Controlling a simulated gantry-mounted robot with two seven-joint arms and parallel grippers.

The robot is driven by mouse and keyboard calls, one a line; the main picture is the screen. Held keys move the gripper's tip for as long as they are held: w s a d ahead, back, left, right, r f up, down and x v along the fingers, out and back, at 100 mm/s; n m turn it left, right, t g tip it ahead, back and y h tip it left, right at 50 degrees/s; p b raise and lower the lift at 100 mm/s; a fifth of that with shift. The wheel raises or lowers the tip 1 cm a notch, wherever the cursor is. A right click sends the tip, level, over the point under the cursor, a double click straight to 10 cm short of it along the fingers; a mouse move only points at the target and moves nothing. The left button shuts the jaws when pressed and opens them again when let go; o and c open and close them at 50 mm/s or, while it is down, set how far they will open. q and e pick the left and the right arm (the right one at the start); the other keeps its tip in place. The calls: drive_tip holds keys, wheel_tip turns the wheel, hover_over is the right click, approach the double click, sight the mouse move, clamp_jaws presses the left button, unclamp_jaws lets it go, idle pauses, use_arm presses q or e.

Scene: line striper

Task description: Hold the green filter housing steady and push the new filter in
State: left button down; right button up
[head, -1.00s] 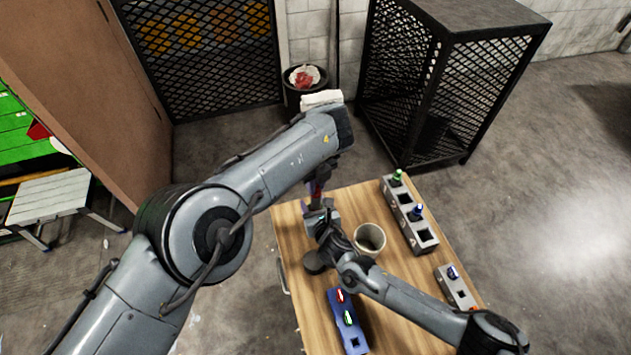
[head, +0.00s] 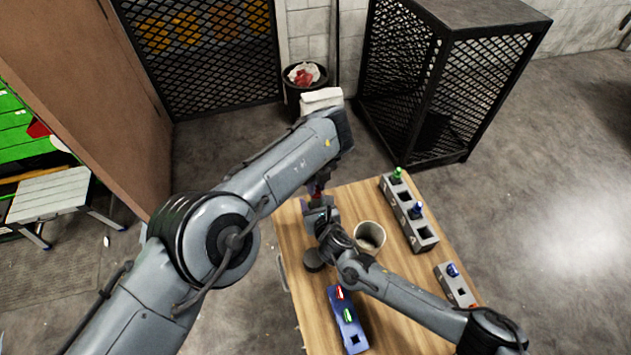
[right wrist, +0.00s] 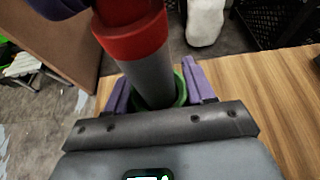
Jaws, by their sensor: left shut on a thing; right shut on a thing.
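In the right wrist view, the green filter housing (right wrist: 181,90) shows as a green ring between the purple fingers of my right gripper (right wrist: 157,88), which is shut on it. The new filter (right wrist: 148,76) is a grey cylinder with a red upper part, and its lower end sits within the green ring. How deep it sits is hidden. My left gripper (head: 317,187) is small and partly covered by its arm in the head view. It is shut on the filter from above; a purple finger part shows at the top left of the right wrist view.
The wooden table (head: 290,235) also bears a light cup (head: 369,236), a long grey block (head: 424,238) with green and blue pieces, a small grey block (head: 460,290) with a blue piece, and a blue block (head: 351,332) with red and green pieces. A black mesh cage (head: 460,90) stands behind.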

use_arm(q)
drive_tip(key=shift+f, duration=0.7)
idle(0.5)
drive_tip(key=shift+r, duration=1.25)
idle(4.5)
drive_tip(key=c, duration=0.6)
unclamp_jaws()
drive_tip(key=shift+r, duration=0.1)
